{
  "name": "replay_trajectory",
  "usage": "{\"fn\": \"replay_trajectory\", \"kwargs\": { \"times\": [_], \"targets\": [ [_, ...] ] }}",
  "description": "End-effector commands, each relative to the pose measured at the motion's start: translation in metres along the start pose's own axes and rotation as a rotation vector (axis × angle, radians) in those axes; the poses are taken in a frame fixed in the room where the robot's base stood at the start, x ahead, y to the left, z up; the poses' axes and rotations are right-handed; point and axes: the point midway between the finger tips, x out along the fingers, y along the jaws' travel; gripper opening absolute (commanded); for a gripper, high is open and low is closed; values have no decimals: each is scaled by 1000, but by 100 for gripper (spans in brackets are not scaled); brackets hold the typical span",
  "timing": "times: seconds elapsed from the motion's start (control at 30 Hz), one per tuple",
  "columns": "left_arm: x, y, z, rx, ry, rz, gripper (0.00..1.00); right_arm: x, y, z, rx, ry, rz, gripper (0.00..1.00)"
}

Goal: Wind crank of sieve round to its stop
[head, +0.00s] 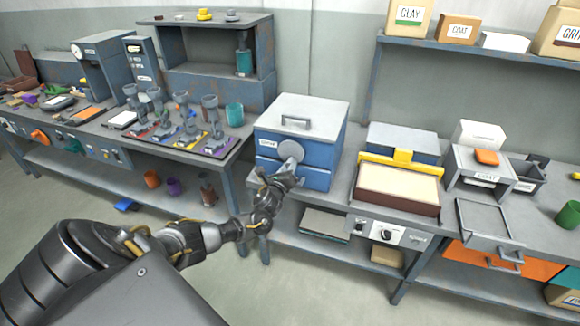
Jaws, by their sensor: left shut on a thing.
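The sieve looks to be the blue box (325,152) with a pale lid and top handle, standing on the middle bench; its label is too small to read. A round grey crank disc (293,149) is on its front face. My left gripper (287,168) is at the lower part of this disc, shut on the crank. The crank's grip is hidden by the gripper's fingers, and the crank's stop cannot be made out. My right gripper is not in view.
Right of the blue box is a tray (397,184) with a yellow bar, above a control panel (386,233). The left bench holds several grey stands on coloured mats and a teal cup (235,115). The floor in front is clear.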

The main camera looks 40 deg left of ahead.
Motion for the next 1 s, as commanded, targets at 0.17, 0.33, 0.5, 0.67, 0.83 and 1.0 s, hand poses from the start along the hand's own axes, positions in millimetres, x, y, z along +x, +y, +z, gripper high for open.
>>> {"fn": "replay_trajectory", "kwargs": {
  "times": [0.17,0.33,0.5,0.67,0.83,1.0],
  "targets": [
    [0,4,2,128,2,2,5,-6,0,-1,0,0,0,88],
    [0,7,3,214,2,2,5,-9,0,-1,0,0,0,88],
    [0,8,3,268,1,2,5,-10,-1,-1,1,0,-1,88],
    [0,9,3,290,1,2,5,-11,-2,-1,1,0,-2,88],
    [0,9,3,296,1,2,5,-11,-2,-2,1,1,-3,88],
    [0,10,4,296,1,2,5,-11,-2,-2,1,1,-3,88]
  ]
}}
